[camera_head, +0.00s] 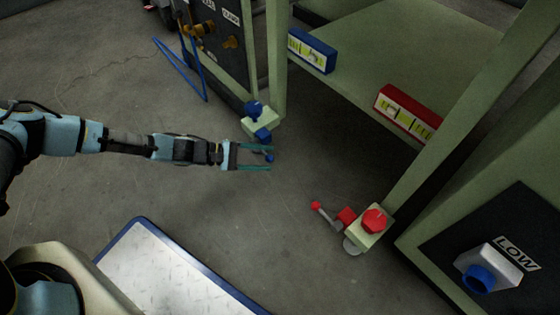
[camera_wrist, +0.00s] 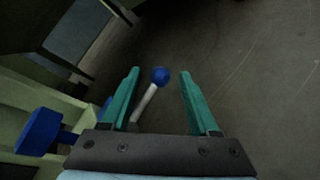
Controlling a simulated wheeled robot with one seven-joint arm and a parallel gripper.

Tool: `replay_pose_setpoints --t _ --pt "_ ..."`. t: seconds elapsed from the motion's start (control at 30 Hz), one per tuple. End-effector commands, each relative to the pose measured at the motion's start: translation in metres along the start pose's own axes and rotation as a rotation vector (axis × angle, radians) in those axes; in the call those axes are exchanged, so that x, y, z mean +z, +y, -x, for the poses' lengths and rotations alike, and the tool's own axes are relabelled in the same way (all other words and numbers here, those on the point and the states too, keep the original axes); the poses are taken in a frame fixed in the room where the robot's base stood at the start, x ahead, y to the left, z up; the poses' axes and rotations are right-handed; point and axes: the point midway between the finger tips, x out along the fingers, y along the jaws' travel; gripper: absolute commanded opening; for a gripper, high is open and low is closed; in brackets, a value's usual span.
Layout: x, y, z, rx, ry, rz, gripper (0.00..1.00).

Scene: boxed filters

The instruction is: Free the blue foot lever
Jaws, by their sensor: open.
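The blue foot lever (camera_head: 269,156) has a blue ball end and sits low by the foot of the green frame's left post. In the wrist view its blue ball (camera_wrist: 160,76) and pale rod show between my finger tips, apart from both fingers. My gripper (camera_head: 270,157) is open and empty, its teal fingers on either side of the lever end. It also shows in the wrist view (camera_wrist: 159,72). A blue knob (camera_head: 254,108) tops the pale foot block (camera_head: 257,124) that bears the lever. The lever's base is partly hidden behind my gripper in the wrist view.
A red lever (camera_head: 316,205) with a red knob (camera_head: 374,219) stands at the right post. A blue box (camera_head: 312,51) and a red box (camera_head: 408,113) lie on the green shelf. A blue-edged metal plate (camera_head: 172,272) is at the front. Open floor lies between the two levers.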

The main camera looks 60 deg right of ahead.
Motion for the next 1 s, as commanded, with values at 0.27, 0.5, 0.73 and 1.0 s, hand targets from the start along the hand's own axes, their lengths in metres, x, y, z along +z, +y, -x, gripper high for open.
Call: replay_pose_setpoints --t 0.27,0.5,0.73,1.0 --pt "-0.001 -0.001 -0.043 0.000 -0.001 -0.001 0.61" --pt "-0.001 0.000 -0.052 0.000 0.002 0.000 0.61" --pt "0.000 0.000 -0.052 0.000 0.001 0.000 0.58" --pt "0.000 0.000 -0.052 -0.001 0.001 0.000 0.28"
